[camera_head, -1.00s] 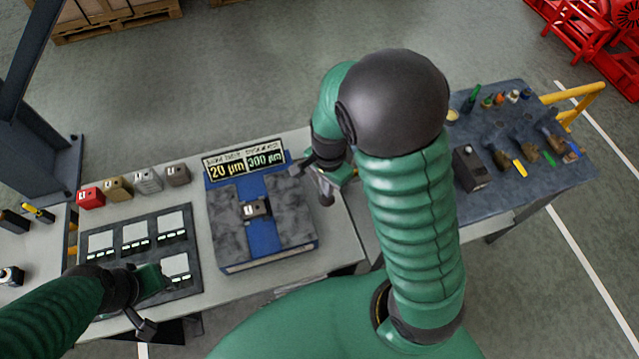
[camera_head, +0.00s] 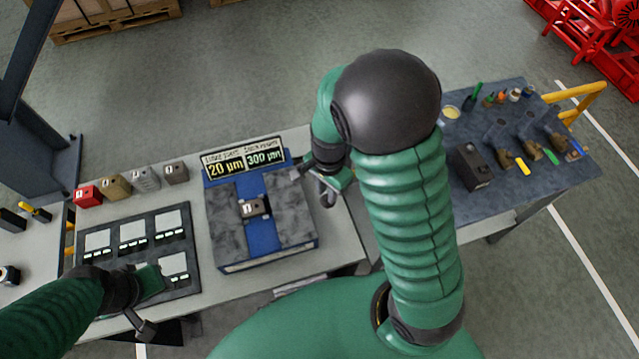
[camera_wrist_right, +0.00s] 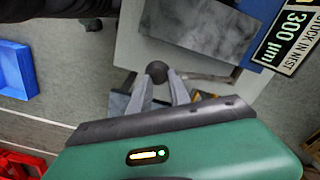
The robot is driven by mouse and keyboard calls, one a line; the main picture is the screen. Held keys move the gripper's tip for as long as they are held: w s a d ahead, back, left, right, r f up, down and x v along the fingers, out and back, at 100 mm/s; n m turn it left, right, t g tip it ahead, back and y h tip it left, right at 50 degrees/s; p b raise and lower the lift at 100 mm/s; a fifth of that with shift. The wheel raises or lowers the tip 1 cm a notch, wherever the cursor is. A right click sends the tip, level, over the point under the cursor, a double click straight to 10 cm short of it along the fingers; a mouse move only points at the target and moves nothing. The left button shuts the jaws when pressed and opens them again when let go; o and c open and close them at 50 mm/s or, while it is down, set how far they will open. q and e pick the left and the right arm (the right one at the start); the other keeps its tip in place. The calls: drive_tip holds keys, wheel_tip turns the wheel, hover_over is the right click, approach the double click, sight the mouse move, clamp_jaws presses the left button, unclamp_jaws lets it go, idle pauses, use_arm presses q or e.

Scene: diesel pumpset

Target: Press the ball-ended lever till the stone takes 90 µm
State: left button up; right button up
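The blue machine (camera_head: 262,262) has grey stone plates (camera_head: 228,215) and a small numbered block (camera_head: 254,208) in its middle. Its display (camera_head: 245,161) reads 20 µm on the left and 300 µm on the right. The lever's dark ball (camera_wrist_right: 157,71) shows in the right wrist view, its rod running right toward the machine. My right gripper (camera_head: 328,194) is at the machine's right side. In the wrist view its fingers (camera_wrist_right: 154,82) are apart, with the ball near and between their tips; contact is unclear. My left gripper (camera_head: 147,318) is at the front left; its opening is unclear.
A dark tray (camera_head: 195,288) with pale squares lies left of the machine. Several numbered blocks (camera_head: 117,187) stand behind it. On the right, a dark table (camera_head: 560,185) holds brushes, bottles and a black box (camera_head: 471,167). A blue bin (camera_wrist_right: 15,70) shows in the wrist view.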

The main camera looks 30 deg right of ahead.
drive_tip(key=shift+f+b, duration=0.3)
drive_tip(key=shift+f, duration=0.35)
drive_tip(key=shift+s+a+f+b, duration=0.1)
drive_tip(key=shift+s+f+b, duration=0.4)
drive_tip(key=shift+f, duration=0.4)
drive_tip(key=shift+s+a+f+b, duration=0.1)
drive_tip(key=shift+s+f+b, duration=0.2)
drive_tip(key=shift+f+b, duration=0.5)
drive_tip(key=shift+s+a+f+b, duration=0.1)
drive_tip(key=shift+s+f+b, duration=0.35)
drive_tip(key=shift+f, duration=0.55)
drive_tip(key=w+r+p, duration=0.1)
drive_tip(key=r+p, duration=0.3)
drive_tip(key=w+r+p, duration=0.1)
drive_tip(key=r+p, duration=0.3)
drive_tip(key=p, duration=0.1)
drive_tip(key=r+p, duration=0.4)
drive_tip(key=p, duration=0.1)
drive_tip(key=shift+w+d+r, duration=0.35)
drive_tip(key=shift+w+r, duration=0.05)
drive_tip(key=shift+f, duration=0.15)
drive_tip(key=shift+w, duration=0.1)
